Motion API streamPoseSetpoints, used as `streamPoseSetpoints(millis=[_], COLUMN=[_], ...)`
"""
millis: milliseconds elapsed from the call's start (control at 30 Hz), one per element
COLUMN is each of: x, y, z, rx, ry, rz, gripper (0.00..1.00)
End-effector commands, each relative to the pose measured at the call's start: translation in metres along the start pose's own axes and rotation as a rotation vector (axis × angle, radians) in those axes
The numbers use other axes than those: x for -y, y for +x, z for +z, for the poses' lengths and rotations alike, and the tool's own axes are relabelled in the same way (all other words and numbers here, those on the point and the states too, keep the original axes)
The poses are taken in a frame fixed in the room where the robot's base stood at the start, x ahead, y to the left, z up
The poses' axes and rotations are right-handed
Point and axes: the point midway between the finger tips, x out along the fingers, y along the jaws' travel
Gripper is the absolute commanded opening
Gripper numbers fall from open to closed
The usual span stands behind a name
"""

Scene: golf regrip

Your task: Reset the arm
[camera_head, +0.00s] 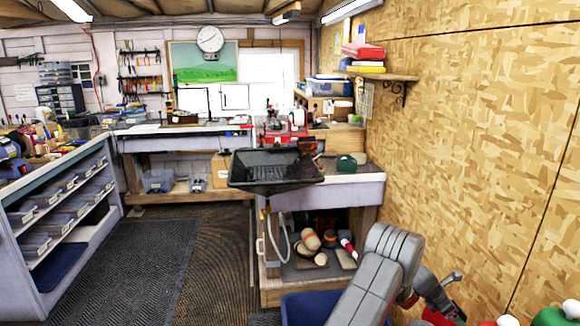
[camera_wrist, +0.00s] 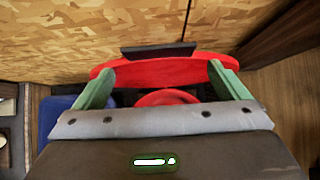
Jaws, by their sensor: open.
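My gripper (camera_wrist: 161,70) shows in the wrist view with its two green fingers spread wide apart. It is open, and nothing is gripped between the fingers. A red rounded object (camera_wrist: 160,70) lies beyond the fingers, with a dark flat piece at its far edge; I cannot tell what it is. In the head view my grey arm rises at the lower right, close to the wood-panel wall (camera_head: 470,130). I cannot make out the gripper's fingers clearly in that view.
A blue bin (camera_head: 305,310) is at the bottom, beside my arm. A shelf unit (camera_head: 60,225) stands at left. The dark floor mat (camera_head: 135,265) is clear. A wall shelf (camera_head: 385,76) holds boxes.

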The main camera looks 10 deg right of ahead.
Motion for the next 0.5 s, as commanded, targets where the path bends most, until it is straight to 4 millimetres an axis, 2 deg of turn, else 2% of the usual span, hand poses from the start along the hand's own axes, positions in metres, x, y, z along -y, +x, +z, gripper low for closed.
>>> streamPoseSetpoints(millis=[500], x=[0.000], y=[-0.039], z=[-0.082], rx=[-0.001], ry=[-0.003], rz=[0.001], gripper=[0.95])
